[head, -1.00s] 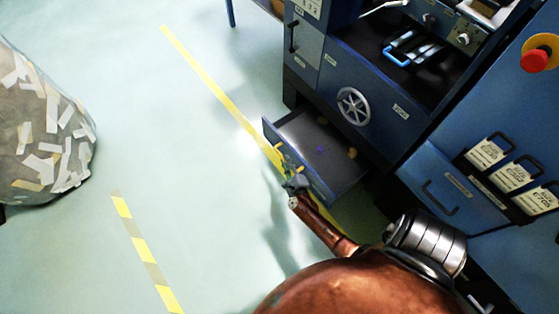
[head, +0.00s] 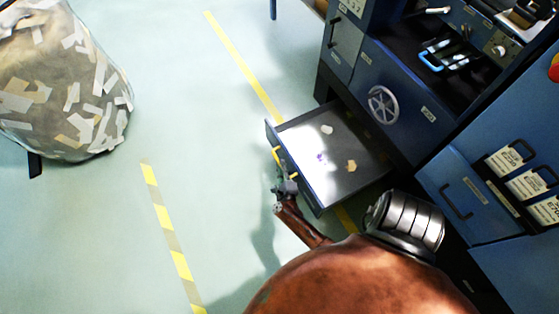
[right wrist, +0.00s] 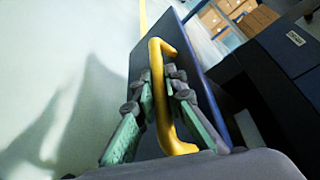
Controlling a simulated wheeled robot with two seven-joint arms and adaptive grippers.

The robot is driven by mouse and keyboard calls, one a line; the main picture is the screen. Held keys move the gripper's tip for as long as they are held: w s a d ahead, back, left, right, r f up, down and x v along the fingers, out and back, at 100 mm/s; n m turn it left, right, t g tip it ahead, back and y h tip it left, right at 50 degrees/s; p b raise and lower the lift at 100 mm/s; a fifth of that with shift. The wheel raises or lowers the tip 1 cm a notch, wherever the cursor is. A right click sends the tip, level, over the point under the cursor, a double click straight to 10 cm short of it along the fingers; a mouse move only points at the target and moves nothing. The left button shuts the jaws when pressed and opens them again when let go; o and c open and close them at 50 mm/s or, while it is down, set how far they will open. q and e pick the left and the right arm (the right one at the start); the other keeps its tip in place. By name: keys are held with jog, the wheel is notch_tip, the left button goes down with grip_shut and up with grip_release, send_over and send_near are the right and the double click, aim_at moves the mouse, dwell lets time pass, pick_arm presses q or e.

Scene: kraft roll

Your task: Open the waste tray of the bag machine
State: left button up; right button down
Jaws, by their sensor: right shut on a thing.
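The waste tray (head: 335,150) is a dark drawer low on the blue bag machine (head: 400,110), pulled well out over the floor. A few pale scraps lie in it. Its yellow handle (head: 277,156) is on the front panel. My right gripper (head: 284,180) is at that handle. In the right wrist view the yellow handle (right wrist: 158,85) stands between the green-padded fingers of the gripper (right wrist: 158,112), which are shut on it. My left gripper is not in view.
A large clear bag of paper scraps (head: 60,80) stands at the upper left. Yellow tape (head: 240,65) and a striped line (head: 165,225) mark the floor. The floor left of the tray is clear. A blue cabinet with a dark handle (head: 456,200) stands at right.

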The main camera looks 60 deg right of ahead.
jog(key=shift+a, duration=0.1)
jog(key=c, duration=2)
grip_release()
jog(key=shift+o, duration=0.2)
